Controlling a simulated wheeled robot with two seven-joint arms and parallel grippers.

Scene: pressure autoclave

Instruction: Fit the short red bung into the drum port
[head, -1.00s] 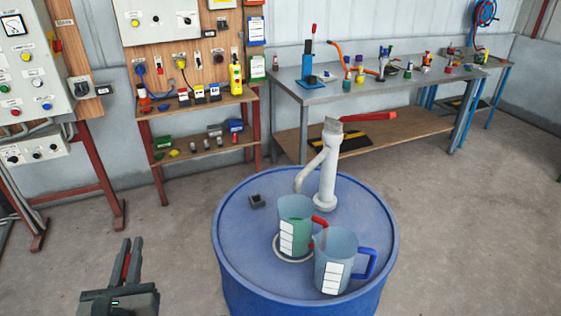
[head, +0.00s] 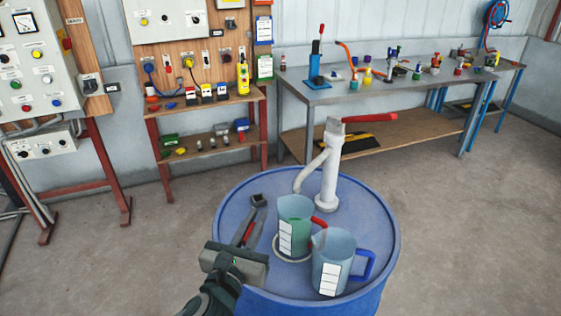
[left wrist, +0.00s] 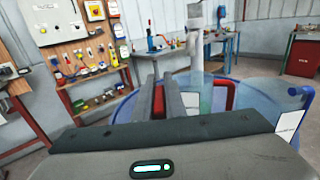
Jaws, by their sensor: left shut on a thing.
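My left gripper (head: 254,215) reaches in over the near left part of the blue drum's top. It is shut on the short red bung (head: 247,234), of which only a red strip shows between the fingers. I cannot tell the height of the bung above the drum. My right gripper is not in view.
On the blue drum (head: 380,196) stand a jug with green contents (head: 296,222), a jug with a blue handle (head: 333,250) and a white pump (head: 329,180) with a red lever. They are close right of my gripper. A workbench (head: 350,92) and shelves stand behind.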

